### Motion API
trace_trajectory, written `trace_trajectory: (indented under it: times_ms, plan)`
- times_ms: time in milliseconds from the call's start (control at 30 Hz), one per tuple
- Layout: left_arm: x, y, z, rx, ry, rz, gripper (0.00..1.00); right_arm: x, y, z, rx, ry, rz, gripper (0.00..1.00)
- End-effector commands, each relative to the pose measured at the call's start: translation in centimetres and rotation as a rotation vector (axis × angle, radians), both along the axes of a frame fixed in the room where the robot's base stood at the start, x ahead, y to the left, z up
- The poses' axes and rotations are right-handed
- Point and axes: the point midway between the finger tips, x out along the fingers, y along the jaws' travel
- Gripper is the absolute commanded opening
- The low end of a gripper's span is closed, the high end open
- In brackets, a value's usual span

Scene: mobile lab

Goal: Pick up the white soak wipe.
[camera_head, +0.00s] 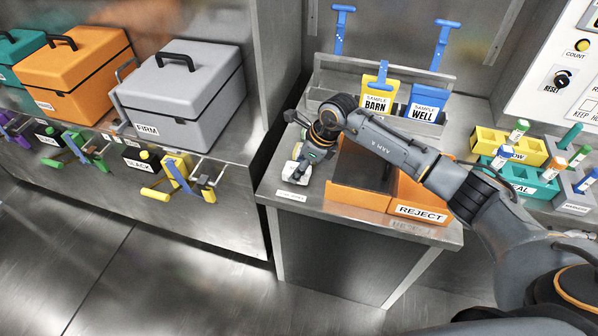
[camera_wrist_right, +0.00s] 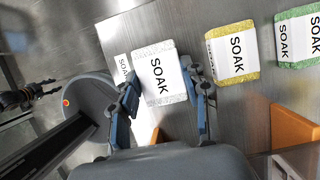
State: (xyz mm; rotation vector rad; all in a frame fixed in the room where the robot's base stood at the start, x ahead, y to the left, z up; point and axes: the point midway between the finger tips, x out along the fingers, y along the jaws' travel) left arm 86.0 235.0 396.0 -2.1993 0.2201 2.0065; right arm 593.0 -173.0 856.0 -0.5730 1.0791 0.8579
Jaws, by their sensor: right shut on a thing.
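The white soak wipe (camera_wrist_right: 156,76) is a pale flat block with a white SOAK band, seen in the right wrist view. It lies between the two fingers of my right gripper (camera_wrist_right: 163,88), which is shut on its two sides. In the head view the wipe (camera_head: 291,171) is small and partly covered by my right gripper (camera_head: 300,168) at the left end of the steel bench. I cannot tell whether it is clear of the surface. A small dark jaw-like part, likely my left gripper (camera_wrist_right: 38,94), shows at the left of the wrist view.
A yellow wipe (camera_wrist_right: 232,52) and a green wipe (camera_wrist_right: 298,38) lie in a row beside the white one. An orange bin (camera_head: 358,198) and the REJECT bin (camera_head: 421,209) stand right of my gripper. Blue and yellow sample holders (camera_head: 426,104) stand behind. The bench's front edge is close.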

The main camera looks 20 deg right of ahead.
Motion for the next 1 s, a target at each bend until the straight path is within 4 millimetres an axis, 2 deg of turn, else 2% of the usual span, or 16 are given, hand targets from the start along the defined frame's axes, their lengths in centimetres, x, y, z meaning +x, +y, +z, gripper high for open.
trace_trajectory:
  times_ms: [67, 333, 500, 667, 800, 1000]
  plan:
    - [0.0, 0.0, -1.1, 0.0, 0.0, 0.0, 0.37, 0.2, -0.1, 1.2, 0.0, -0.007, 0.001, 0.25]
    - [0.0, -0.1, -2.3, -0.001, 0.0, 0.0, 0.37, -4.5, -2.4, 7.3, -0.004, -0.007, 0.001, 0.25]
    - [0.0, -0.1, -3.5, -0.001, 0.0, -0.001, 0.37, -8.4, -4.2, 9.0, -0.004, -0.003, 0.0, 0.25]
    - [0.0, -0.1, -4.1, -0.001, 0.0, -0.001, 0.37, -11.0, -5.4, 10.4, -0.003, -0.001, 0.001, 0.25]
    - [0.0, -0.1, -4.4, -0.001, 0.0, -0.001, 0.37, -12.1, -6.0, 11.1, -0.001, -0.001, -0.002, 0.25]
    - [0.0, -0.1, -4.4, -0.001, 0.0, -0.001, 0.37, -12.7, -6.1, 11.5, 0.0, 0.0, -0.001, 0.25]
